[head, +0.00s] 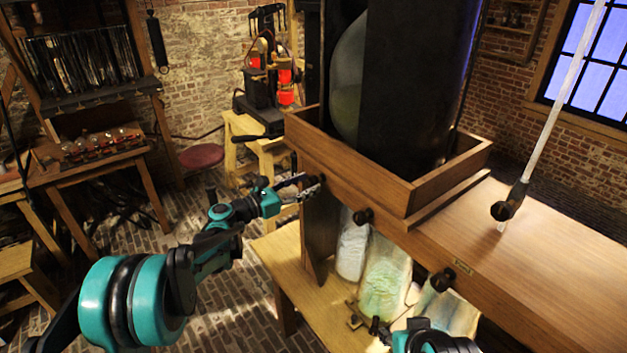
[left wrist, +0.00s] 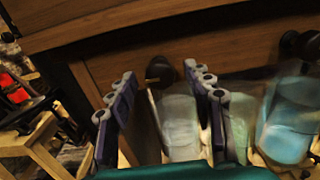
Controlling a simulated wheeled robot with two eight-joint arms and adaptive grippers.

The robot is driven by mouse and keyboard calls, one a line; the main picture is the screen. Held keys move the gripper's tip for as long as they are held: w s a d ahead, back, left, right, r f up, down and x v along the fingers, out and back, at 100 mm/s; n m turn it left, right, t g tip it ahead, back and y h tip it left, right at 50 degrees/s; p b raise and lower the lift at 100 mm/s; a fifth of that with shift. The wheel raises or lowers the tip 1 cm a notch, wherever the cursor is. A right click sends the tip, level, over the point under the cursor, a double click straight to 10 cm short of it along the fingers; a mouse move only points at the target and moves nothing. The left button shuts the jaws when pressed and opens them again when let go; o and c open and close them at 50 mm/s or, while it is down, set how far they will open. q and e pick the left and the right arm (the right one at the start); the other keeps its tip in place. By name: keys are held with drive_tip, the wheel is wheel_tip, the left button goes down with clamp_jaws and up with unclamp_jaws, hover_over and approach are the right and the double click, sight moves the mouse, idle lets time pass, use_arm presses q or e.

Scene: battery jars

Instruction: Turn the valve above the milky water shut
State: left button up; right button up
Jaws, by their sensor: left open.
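Below stand glass jars: a whitish, milky-looking jar (head: 352,250), a pale green one (head: 385,278) and a bluish one (head: 448,308), partly hidden.
The cabinet top (head: 570,235) carries a wooden tray (head: 440,190) around a tall black column. A pale rod with a dark handle (head: 510,200) rises at the right. A wooden bench (head: 285,262) bears the jars. Brick floor lies open at the left.

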sight(310, 181)
use_arm(q)
drive_tip(key=shift+x, duration=1.55)
drive_tip(key=c, duration=1.1)
drive_tip(key=shift+c, duration=0.2)
